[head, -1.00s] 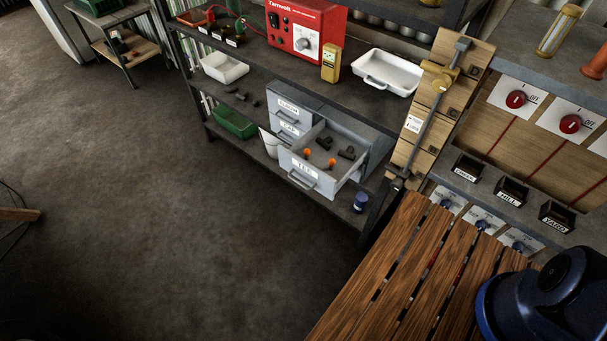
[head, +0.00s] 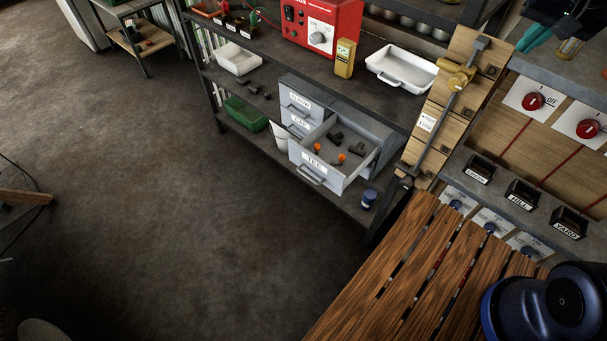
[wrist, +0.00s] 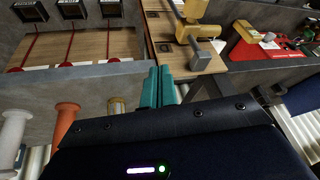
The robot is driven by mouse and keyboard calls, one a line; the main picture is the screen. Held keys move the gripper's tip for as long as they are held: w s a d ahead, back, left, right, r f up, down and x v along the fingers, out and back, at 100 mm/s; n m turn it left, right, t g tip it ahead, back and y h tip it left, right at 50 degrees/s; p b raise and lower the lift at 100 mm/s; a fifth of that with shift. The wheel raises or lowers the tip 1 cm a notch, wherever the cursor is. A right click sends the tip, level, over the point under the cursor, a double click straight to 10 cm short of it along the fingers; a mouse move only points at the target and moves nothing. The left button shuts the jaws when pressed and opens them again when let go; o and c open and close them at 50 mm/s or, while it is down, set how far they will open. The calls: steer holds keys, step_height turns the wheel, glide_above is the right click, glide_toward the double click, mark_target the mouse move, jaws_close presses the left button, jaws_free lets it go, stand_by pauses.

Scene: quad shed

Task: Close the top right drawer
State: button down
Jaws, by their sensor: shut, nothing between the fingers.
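A grey drawer cabinet (head: 368,122) stands on the shelf rack in the middle of the head view. One drawer, labelled TEE (head: 316,170), is pulled out and holds dark fittings and orange pieces. The ELBOW drawer (head: 301,99) and the CAP drawer (head: 299,122) beside it look shut. The open drawer hides part of the cabinet, so its other drawers cannot be made out. My gripper (head: 528,45) is at the upper right of the head view, above the grey panel and well apart from the cabinet. In the wrist view its teal fingers (wrist: 158,72) are together and empty.
A wooden post with a yellow-clamped lever (head: 456,80) stands between the cabinet and the switch panel (head: 574,110). A slatted wooden bench (head: 400,270) is in front. A white tray (head: 402,72) lies above the cabinet. Open floor (head: 190,220) is at left.

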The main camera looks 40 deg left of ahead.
steer(key=shift+n+g, duration=0.5)
steer(key=s+a, duration=0.1)
steer(key=a, duration=0.1)
steer(key=s+a, duration=0.1)
steer(key=a, duration=0.1)
steer(key=s+a+f, duration=0.1)
steer(key=a, duration=0.1)
steer(key=shift+s+a, duration=0.3)
steer(key=shift+a, duration=0.1)
steer(key=s+a+f+n+t+h, duration=0.1)
steer(key=s+a+f+n+h, duration=0.3)
steer(key=a+f+n, duration=0.55)
steer(key=s+a+f+n+t+h, duration=0.15)
steer(key=s+a+f+n, duration=0.4)
steer(key=a+f, duration=0.65)
steer(key=s+a+f+n+t+y, duration=0.1)
steer(key=s+a+f+n+t, duration=0.15)
steer(key=s+f+n, duration=0.5)
steer(key=s+a+f+n+t+y, duration=0.15)
steer(key=s+f+n+t, duration=0.25)
steer(key=s+f, duration=0.6)
steer(key=s+a+f+n+t, duration=0.3)
steer(key=s+f+n, duration=0.2)
steer(key=f, duration=0.7)
steer(key=x, duration=1.4)
steer(key=shift+a, duration=0.1)
